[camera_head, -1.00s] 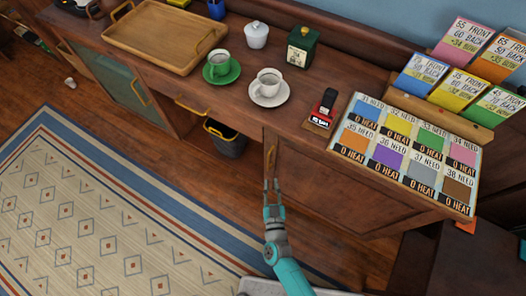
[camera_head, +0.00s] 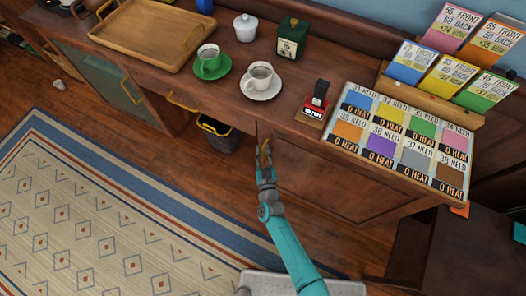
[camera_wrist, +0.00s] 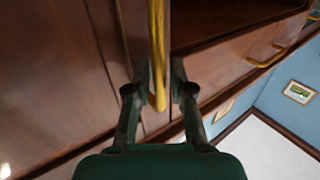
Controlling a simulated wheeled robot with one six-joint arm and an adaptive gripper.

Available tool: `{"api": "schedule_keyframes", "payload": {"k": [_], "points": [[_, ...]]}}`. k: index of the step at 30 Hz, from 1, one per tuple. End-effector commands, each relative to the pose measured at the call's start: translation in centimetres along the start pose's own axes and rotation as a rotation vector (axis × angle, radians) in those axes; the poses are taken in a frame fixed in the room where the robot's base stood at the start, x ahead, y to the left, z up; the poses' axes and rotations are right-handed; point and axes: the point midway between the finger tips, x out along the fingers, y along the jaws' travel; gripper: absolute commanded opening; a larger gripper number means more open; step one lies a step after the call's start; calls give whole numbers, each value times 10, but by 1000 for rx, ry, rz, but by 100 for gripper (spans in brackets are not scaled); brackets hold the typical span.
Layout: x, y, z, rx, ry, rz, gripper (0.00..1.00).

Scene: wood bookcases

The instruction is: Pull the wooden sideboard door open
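The wooden sideboard door (camera_head: 330,175) is the brown panel at the right of the sideboard front, below the cards. Its brass handle (camera_wrist: 157,45) stands upright near the door's edge in the wrist view. My gripper (camera_head: 265,155) is at the door's left edge in the head view. In the wrist view its dark fingers (camera_wrist: 160,85) lie on either side of the handle's end and are drawn in close around it. The fingers partly hide the handle, and the exact contact is hard to see. Whether the door stands slightly ajar is unclear.
A bin (camera_head: 218,135) stands in the open niche left of the door. Two cups on saucers, a tray (camera_head: 150,38) and a board of cards (camera_head: 405,140) are on top. A patterned rug (camera_head: 90,220) lies in front on the floor.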

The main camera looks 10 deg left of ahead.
Motion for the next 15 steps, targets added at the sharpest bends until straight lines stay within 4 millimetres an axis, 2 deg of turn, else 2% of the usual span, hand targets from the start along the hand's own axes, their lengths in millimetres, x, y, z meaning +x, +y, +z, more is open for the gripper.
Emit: {"api": "schedule_keyframes", "payload": {"k": [5, 7, 8, 15], "points": [[0, 0, 0, 0, 0, 0, 22], [0, 0, 0, 0, 0, 0, 5], [0, 0, 0, 0, 0, 0, 0], [0, 0, 0, 0, 0, 0, 0]]}}
